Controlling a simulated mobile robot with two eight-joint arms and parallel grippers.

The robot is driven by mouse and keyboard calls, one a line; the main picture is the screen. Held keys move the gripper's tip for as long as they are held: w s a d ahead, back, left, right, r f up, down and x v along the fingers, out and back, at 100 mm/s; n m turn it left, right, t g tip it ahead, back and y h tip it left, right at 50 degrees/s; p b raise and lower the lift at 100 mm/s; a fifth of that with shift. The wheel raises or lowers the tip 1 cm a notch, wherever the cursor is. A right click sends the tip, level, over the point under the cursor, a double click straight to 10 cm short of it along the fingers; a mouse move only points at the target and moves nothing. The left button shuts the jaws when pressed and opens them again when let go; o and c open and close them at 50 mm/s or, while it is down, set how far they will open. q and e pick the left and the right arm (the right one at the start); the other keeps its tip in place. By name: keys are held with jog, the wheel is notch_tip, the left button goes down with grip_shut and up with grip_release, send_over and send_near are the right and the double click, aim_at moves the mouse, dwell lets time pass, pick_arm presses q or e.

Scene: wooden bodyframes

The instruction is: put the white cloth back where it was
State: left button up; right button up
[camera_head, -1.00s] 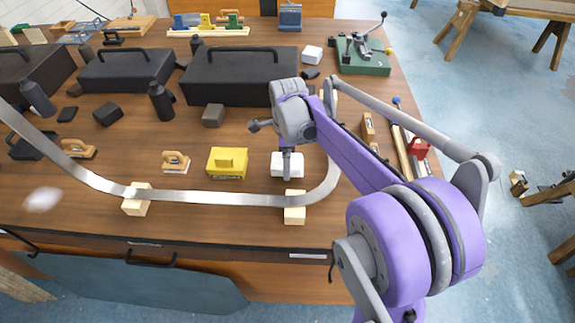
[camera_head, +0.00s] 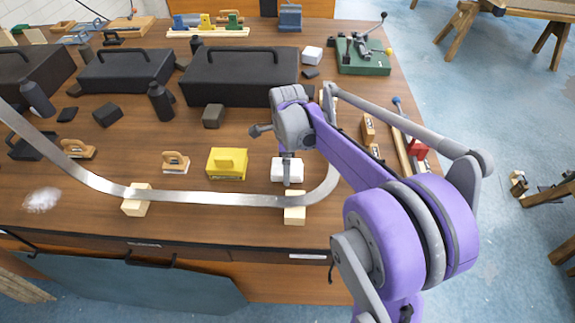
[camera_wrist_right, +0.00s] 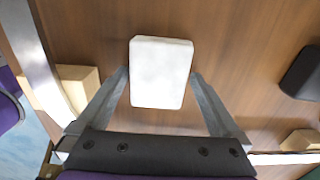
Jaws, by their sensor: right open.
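The white cloth (camera_head: 287,170) looks like a thick folded pad and lies on the wooden table behind the curved metal strip. In the right wrist view the white cloth (camera_wrist_right: 161,72) sits between the fingertips of my right gripper. My right gripper (camera_head: 287,172) points down at the cloth and is open, with one finger on each side. A narrow gap shows at the right finger (camera_wrist_right: 212,105). The left finger (camera_wrist_right: 108,98) is close to the cloth's edge, and I cannot tell if it touches. My left gripper is not in view.
The metal strip (camera_head: 215,198) curves close in front and to the right, resting on wooden blocks (camera_head: 295,214). A yellow block (camera_head: 227,163) lies left of the cloth. A large black case (camera_head: 240,80) stands behind. A whitish patch (camera_head: 42,200) lies at far left.

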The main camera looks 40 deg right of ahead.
notch_tip(320, 180, up, 12)
jog(key=shift+f+p, duration=0.15)
jog(key=shift+p, duration=0.25)
jog(key=shift+c, duration=0.3)
dwell(0.9)
